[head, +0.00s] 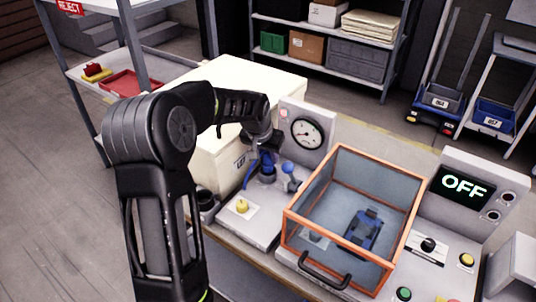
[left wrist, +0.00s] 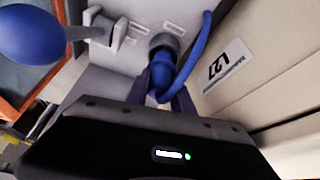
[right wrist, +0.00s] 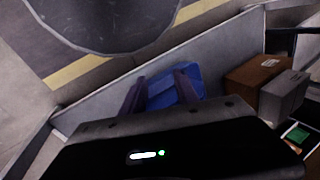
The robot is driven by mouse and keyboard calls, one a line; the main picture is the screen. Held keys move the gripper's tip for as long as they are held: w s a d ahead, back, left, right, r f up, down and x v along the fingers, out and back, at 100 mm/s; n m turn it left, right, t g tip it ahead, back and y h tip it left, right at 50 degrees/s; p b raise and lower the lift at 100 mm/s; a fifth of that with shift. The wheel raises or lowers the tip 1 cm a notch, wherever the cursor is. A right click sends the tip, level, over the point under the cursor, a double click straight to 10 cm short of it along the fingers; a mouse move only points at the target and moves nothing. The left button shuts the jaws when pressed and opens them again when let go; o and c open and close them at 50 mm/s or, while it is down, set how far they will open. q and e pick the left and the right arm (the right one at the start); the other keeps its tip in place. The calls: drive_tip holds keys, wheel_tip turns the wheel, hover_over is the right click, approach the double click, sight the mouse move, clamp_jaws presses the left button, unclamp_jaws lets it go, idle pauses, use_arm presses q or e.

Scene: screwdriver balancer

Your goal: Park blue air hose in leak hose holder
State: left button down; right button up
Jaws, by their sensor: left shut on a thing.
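The blue air hose (left wrist: 163,82) is between the fingers of my left gripper (left wrist: 166,98), which is shut on it. A length of hose rises along the cream box's side in the left wrist view. In the head view the blue hose (head: 249,175) hangs beside my left gripper (head: 266,160), over the gauge station. A round grey socket (left wrist: 163,40), perhaps the leak hose holder, is just beyond the held hose. The hose overlaps its rim; I cannot tell whether it is seated inside. My right gripper (right wrist: 160,92) is open and empty, outside the head view.
A blue-knobbed lever (head: 288,168) stands right of the hose, close to my left gripper. The pressure gauge (head: 307,133) is behind. An orange-framed clear box (head: 290,228) is to the right, and a cream box (head: 222,165) to the left.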

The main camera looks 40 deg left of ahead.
sight(266, 156)
use_arm(q)
drive_tip(key=shift+f+b, duration=1.1)
drive_tip(key=shift+f, duration=0.3)
drive_tip(key=c, duration=1)
unclamp_jaws()
drive_tip(key=shift+r, duration=0.35)
drive_tip(key=b+v, duration=0.1)
drive_tip(key=v, duration=0.6)
drive_tip(key=shift+s, duration=0.15)
